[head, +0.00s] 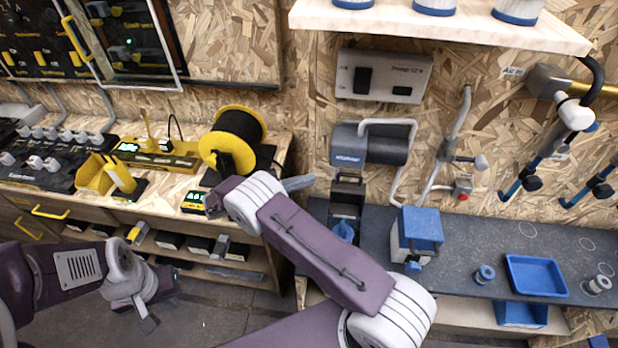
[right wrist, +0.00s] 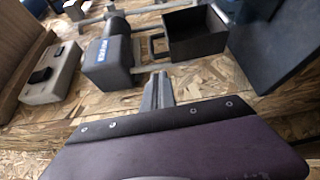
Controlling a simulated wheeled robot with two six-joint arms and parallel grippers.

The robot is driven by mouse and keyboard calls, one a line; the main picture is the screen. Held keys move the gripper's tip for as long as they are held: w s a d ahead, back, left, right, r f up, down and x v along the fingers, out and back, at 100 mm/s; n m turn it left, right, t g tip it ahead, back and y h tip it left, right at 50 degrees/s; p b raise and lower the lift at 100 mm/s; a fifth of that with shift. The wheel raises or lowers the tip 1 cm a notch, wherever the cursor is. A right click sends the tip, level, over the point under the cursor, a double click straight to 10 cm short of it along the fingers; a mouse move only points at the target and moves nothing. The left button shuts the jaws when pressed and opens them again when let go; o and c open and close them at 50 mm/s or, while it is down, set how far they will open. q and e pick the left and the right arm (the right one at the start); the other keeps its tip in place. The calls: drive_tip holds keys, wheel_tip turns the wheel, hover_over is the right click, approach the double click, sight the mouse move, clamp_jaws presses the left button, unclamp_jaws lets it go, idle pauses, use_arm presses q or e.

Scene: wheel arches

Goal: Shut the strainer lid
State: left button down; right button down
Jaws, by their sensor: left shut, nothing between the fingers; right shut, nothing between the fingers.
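A dark, open-topped box (head: 346,208), which looks like the strainer, stands on the bench below the pump. It also shows in the right wrist view (right wrist: 196,38), with its hollow inside visible. A dark loop at its edge (head: 349,178) may belong to the lid; I cannot tell the lid's outline or angle clearly. My right gripper (head: 302,183) is shut and empty, just left of the box and apart from it. Its fingers show in the right wrist view (right wrist: 158,90). My left gripper (head: 149,322) is shut and empty, low at the left, far from the strainer.
The pump (head: 370,145) with pipes is on the wall above the box. A blue-topped unit (head: 418,232) stands close to its right. A yellow spool (head: 235,138) stands left of my right gripper. A blue tray (head: 536,276) lies at the right.

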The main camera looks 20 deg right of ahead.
use_arm(q)
drive_tip(key=shift+r+p, duration=0.35)
drive_tip(key=shift+r, duration=0.15)
use_arm(e)
drive_tip(key=d, duration=0.7)
drive_tip(key=shift+d+f, duration=0.15)
drive_tip(key=shift+d, duration=0.1)
use_arm(q)
drive_tip(key=shift+a+f, duration=0.1)
use_arm(e)
drive_tip(key=shift+s, duration=0.15)
